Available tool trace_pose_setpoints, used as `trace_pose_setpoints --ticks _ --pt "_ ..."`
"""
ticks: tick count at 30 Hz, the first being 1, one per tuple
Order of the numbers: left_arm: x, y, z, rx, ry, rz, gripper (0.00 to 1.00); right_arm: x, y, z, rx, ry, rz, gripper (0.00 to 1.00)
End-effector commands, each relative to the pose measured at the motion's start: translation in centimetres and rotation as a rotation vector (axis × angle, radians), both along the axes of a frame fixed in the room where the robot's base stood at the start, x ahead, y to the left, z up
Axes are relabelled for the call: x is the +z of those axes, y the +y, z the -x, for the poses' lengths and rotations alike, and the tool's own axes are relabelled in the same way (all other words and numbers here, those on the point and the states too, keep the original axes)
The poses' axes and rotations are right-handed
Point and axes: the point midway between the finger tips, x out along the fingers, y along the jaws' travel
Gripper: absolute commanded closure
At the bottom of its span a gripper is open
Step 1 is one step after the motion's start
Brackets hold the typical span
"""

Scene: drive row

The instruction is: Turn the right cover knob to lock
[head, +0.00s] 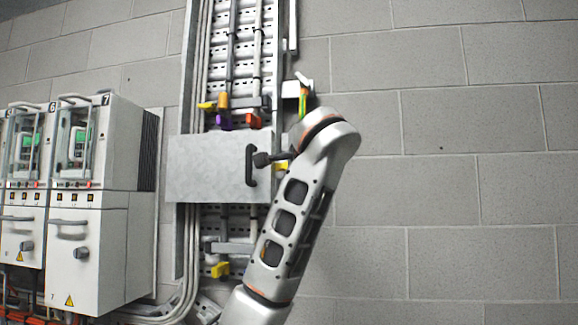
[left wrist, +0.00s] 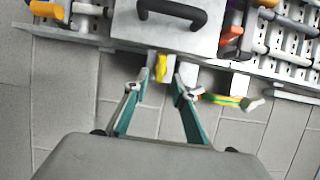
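The grey metal cover (head: 210,168) with a black handle (head: 251,165) is on the wall rail. It also fills the top of the left wrist view (left wrist: 165,30). A yellow knob (left wrist: 161,66) sticks out at the cover's right edge; in the head view only a bit of yellow (head: 283,167) shows behind my gripper. My left gripper (left wrist: 161,84) is open, its fingertips on either side of the yellow knob with gaps visible. In the head view my left gripper (head: 276,158) is partly hidden by its own wrist. My right gripper is out of view.
Yellow, purple and orange-red parts (head: 254,121) sit above the cover. A green-yellow wire (head: 303,102) is close to my wrist; another yellow knob (head: 220,270) is below. White drive cabinets (head: 95,245) stand at left. The block wall (head: 460,200) at right is bare.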

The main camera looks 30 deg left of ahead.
Motion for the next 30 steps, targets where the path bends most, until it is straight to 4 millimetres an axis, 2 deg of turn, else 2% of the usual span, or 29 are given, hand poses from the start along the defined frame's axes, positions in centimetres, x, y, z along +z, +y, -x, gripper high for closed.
trace_pose_setpoints --ticks 1,6,12,18,30 --pt "0.0 -0.9 0.8 -0.007 -0.002 0.001 0.74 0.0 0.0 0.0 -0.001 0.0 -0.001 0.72" --pt "0.0 -2.9 3.6 -0.004 -0.001 0.002 0.74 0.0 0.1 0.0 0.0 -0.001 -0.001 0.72" --pt "0.0 -4.4 5.7 -0.001 0.0 0.0 0.74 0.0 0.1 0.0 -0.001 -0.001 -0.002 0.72" --pt "0.0 -4.8 6.5 0.0 -0.001 0.001 0.74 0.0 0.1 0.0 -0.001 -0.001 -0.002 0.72" --pt "0.0 -4.8 6.5 0.001 0.0 0.0 0.74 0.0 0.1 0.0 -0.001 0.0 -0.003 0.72"
